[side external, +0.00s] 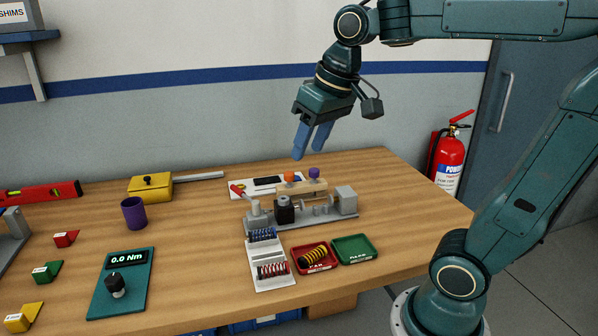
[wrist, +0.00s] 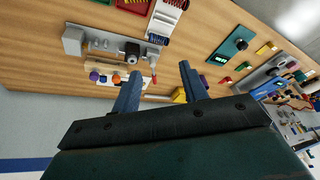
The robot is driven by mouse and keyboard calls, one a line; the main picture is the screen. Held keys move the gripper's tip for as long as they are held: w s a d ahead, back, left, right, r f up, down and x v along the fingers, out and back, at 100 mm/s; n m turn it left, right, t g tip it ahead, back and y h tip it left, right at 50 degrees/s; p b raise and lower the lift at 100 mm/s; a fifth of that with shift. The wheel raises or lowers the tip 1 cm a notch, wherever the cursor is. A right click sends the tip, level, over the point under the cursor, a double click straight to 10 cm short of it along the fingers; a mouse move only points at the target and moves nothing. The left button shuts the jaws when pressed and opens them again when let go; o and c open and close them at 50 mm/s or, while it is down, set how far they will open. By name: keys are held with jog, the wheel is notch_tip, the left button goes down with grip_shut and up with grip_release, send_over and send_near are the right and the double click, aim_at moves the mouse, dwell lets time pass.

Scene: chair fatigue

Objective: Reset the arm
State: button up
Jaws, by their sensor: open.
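My gripper (side external: 311,141) is raised above the back of the wooden table (side external: 215,265), with nothing between its two blue fingers. In the wrist view the fingers (wrist: 158,85) stand apart, and the table lies beyond them. Below and near the gripper is a grey bench fixture (side external: 315,207) with a lever at its left. It also shows in the wrist view (wrist: 100,45).
A white spring rack (side external: 268,265), a red tray (side external: 318,268) holding a spring, and a green tray (side external: 355,249) sit in front of the fixture. A teal torque gauge (side external: 125,283), purple cup (side external: 133,213) and yellow box (side external: 150,187) stand left. A fire extinguisher (side external: 450,155) is right.

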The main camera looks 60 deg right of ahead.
jog(key=s+a+f+n+t, duration=0.1)
jog(key=s+f, duration=0.4)
jog(key=s, duration=0.5)
jog(key=shift+s+a+f+n+t, duration=0.15)
jog(key=shift+a+f+n+t, duration=0.2)
jog(key=shift+a+n, duration=0.4)
jog(key=shift+a, duration=0.15)
